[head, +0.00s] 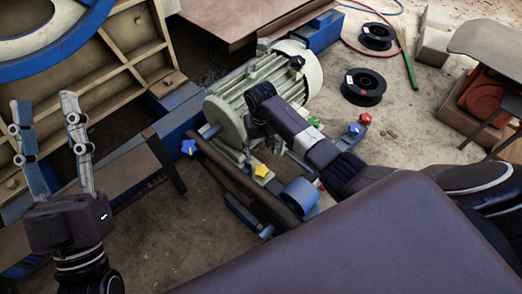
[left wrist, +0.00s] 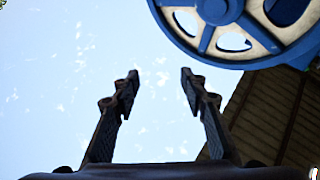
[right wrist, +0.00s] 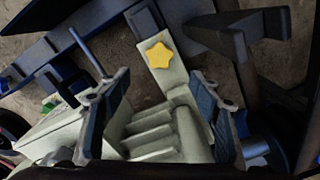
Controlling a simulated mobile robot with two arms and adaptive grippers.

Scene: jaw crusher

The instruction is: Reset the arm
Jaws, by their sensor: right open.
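My left gripper (head: 45,100) is raised at the left of the head view, fingers pointing up, spread and empty. In the left wrist view, its open fingers (left wrist: 159,75) stand against bright sky. My right arm (head: 300,127) reaches in from the right over the pale green motor (head: 228,108). The right fingers are hard to make out in the head view. In the right wrist view, the right gripper (right wrist: 160,80) is open and empty, with the ribbed motor (right wrist: 150,130) behind its fingers. A yellow star knob (right wrist: 159,55) shows just beyond the fingertips.
The crusher frame and its blue wheel (head: 60,45) fill the upper left. Black spools (head: 363,87) lie on the sandy ground.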

